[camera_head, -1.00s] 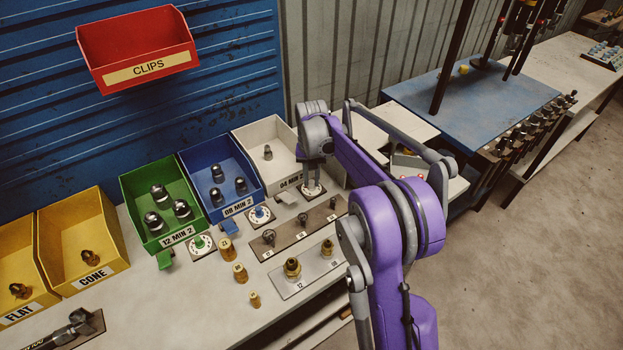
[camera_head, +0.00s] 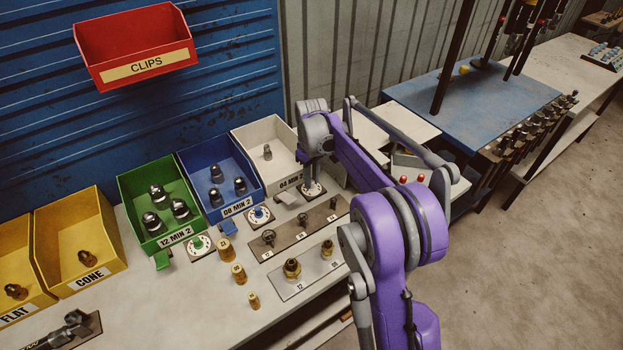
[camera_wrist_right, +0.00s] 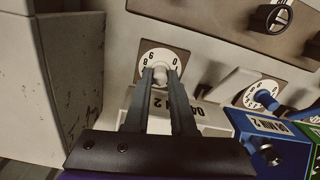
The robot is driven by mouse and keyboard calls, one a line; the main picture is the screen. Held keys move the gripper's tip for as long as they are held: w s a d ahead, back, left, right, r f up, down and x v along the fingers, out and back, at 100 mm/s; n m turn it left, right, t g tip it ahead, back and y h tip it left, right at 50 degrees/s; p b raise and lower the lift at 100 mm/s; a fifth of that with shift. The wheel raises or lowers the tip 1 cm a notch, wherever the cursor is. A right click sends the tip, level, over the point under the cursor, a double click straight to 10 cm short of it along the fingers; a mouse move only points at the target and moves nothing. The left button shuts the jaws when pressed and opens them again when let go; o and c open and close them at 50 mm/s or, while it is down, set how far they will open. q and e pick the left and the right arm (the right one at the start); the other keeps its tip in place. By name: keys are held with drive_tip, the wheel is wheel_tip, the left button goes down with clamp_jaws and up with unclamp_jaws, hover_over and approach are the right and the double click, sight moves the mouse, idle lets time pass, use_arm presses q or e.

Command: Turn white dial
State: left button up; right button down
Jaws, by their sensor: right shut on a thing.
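The white dial sits on a numbered round plate in front of the white bin (camera_head: 264,139). In the head view its plate (camera_head: 312,190) shows just below my right gripper (camera_head: 313,181), which hides the knob. In the right wrist view the white knob (camera_wrist_right: 160,73) stands between the two dark fingertips of my right gripper (camera_wrist_right: 161,75), which are shut on it. The numbers on the plate (camera_wrist_right: 147,57) show around the knob. My left gripper is not in view.
The blue dial (camera_head: 259,214) and green dial (camera_head: 198,245) stand to the left, before the blue bin (camera_head: 236,205) and green bin (camera_head: 130,190). Brass fittings (camera_head: 227,250) and a dark fitting plate (camera_head: 293,236) lie in front. A box with red buttons (camera_head: 411,171) stands to the right.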

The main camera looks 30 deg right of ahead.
drive_tip(key=shift+n, duration=0.6)
drive_tip(key=c, duration=0.8)
unclamp_jaws()
drive_tip(key=shift+o, duration=0.2)
drive_tip(key=shift+r, duration=0.1)
wheel_tip(320, 180, up, 11)
drive_tip(key=shift+p, duration=0.3)
drive_tip(key=shift+f, duration=0.2)
